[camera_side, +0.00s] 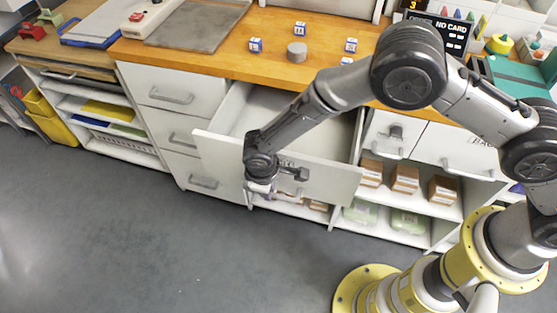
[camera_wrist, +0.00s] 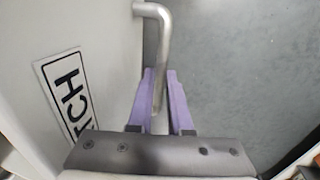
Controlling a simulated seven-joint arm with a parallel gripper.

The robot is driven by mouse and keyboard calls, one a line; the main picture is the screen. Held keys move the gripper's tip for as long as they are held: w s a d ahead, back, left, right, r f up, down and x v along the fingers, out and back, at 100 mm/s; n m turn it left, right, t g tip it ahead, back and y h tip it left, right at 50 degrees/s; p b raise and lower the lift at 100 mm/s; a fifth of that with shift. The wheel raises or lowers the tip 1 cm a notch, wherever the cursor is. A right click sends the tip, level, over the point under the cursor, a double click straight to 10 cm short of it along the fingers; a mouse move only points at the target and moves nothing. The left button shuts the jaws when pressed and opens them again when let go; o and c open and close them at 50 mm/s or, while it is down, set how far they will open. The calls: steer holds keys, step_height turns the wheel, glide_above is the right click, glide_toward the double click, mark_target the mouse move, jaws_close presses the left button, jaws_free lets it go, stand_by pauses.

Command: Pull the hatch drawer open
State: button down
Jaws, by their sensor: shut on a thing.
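The hatch drawer (camera_side: 335,182) stands pulled well out from the counter in the side view, with its white inside showing and looking empty. In the wrist view its white front (camera_wrist: 95,30) carries a label (camera_wrist: 68,92) on which "TCH" can be read. The grey bar handle (camera_wrist: 152,12) runs down between the two purple fingers of my gripper (camera_wrist: 160,88). My gripper is shut on the handle. In the side view my gripper (camera_side: 285,176) is at the drawer's front and my wrist hides part of the handle.
Closed drawers (camera_side: 183,132) stand left of the open one. Open shelves with small cartons (camera_side: 405,179) are to the right. The wooden counter (camera_side: 240,62) bears several small boxes and a grey puck (camera_side: 297,52). The grey floor (camera_side: 150,235) in front is clear.

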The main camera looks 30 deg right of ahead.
steer(key=s+a, duration=0.6)
stand_by(0.3)
steer(key=c, duration=0.8)
jaws_free()
steer(key=shift+c, duration=0.2)
steer(key=shift+r, duration=0.1)
step_height(320, 180, up, 13)
steer(key=s+a, duration=0.1)
steer(key=shift+s+a+r, duration=0.2)
steer(key=shift+s+a, duration=0.2)
